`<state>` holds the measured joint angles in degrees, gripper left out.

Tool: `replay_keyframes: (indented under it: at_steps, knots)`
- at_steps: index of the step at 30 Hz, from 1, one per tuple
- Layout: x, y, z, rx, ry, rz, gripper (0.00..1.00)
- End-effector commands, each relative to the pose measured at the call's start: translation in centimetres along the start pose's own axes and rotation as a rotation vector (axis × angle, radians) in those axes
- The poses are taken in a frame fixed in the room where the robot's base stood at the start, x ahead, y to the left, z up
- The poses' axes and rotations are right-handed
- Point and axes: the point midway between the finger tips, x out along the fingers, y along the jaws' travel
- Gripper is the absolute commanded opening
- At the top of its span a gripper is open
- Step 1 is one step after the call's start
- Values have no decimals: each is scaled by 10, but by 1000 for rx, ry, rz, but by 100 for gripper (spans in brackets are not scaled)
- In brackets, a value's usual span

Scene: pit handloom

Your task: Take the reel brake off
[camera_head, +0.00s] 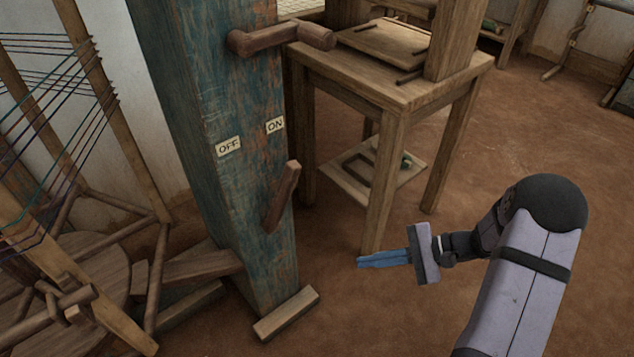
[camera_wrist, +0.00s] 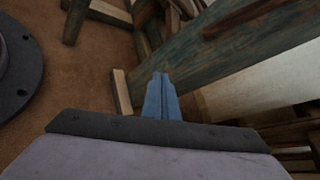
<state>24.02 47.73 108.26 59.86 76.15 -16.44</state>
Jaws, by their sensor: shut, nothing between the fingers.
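The reel brake lever (camera_head: 283,197) is a short brown wooden bar on the side of a worn blue-green post (camera_head: 235,95). It slants, with its upper end to the right, below the ON label (camera_head: 275,125). The OFF label (camera_head: 228,147) is further left. My gripper (camera_head: 360,262) has slim blue fingers, shut and empty, pointing left toward the post. It is right of and lower than the lever, clearly apart from it. In the wrist view, my fingertips (camera_wrist: 158,76) show in front of the post (camera_wrist: 205,55). A brown bar (camera_wrist: 245,16) crosses the post there; I cannot tell whether it is the lever.
A wooden crank-like handle (camera_head: 282,38) sticks out higher on the post. A wooden stand (camera_head: 400,95) is behind, to the right of the post. A foot block (camera_head: 286,314) lies at the post's base. A threaded frame (camera_head: 60,150) fills the left. The floor on the right is open.

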Motion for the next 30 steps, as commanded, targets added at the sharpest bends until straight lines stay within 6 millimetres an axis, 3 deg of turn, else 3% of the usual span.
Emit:
replay_keyframes:
  at_steps: [1, 3, 6, 9, 15, 30]
  knots:
    - [-7, -32, 4, -58, -20, -89, 0]
    - [-18, -71, 14, -145, -54, -214, 0]
    - [-36, -116, 32, -275, -103, -381, 0]
    - [-52, -141, 52, -382, -147, -508, 0]
    - [-66, -150, 79, -544, -203, -606, 0]
    - [-66, -150, 79, -590, -191, -610, 0]
